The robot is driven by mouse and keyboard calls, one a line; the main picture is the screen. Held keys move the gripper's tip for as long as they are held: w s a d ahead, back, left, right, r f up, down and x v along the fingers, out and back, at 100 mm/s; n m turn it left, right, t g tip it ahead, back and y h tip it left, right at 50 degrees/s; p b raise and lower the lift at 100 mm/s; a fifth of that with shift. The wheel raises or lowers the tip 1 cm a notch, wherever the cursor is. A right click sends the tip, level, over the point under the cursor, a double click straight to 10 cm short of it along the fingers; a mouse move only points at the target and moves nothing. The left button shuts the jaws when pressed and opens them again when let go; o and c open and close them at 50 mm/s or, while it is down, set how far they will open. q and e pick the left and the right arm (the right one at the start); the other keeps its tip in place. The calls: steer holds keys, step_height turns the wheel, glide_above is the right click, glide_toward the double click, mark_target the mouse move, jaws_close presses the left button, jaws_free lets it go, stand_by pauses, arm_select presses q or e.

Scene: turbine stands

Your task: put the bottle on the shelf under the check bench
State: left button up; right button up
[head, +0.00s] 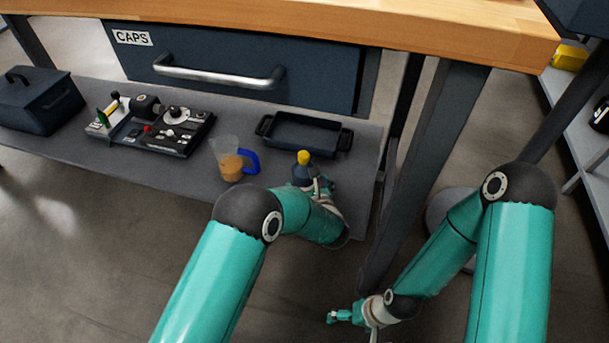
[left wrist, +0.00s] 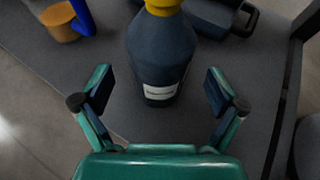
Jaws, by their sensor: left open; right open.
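The dark blue bottle (head: 303,172) with a yellow cap stands upright on the grey shelf (head: 75,152) under the wooden-topped bench (head: 330,22). In the left wrist view the bottle (left wrist: 160,55) has a white label and sits ahead of my open left gripper (left wrist: 158,97), between the lines of its fingers and apart from both. In the head view my left gripper (head: 318,184) is at the bottle's near side, mostly hidden by my own wrist. My right gripper (head: 345,317) is low by the floor at the right, away from the shelf, with its fingers small in view.
A jug (head: 228,160) with a blue handle stands left of the bottle. A dark tray (head: 305,133) lies behind it. A control unit (head: 150,125) and a toolbox (head: 38,100) are further left. The CAPS drawer (head: 240,65) hangs above; a bench leg (head: 425,150) stands right.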

arm_select(q)
steer(key=shift+p+v, duration=0.35)
steer(key=shift+v, duration=1.2)
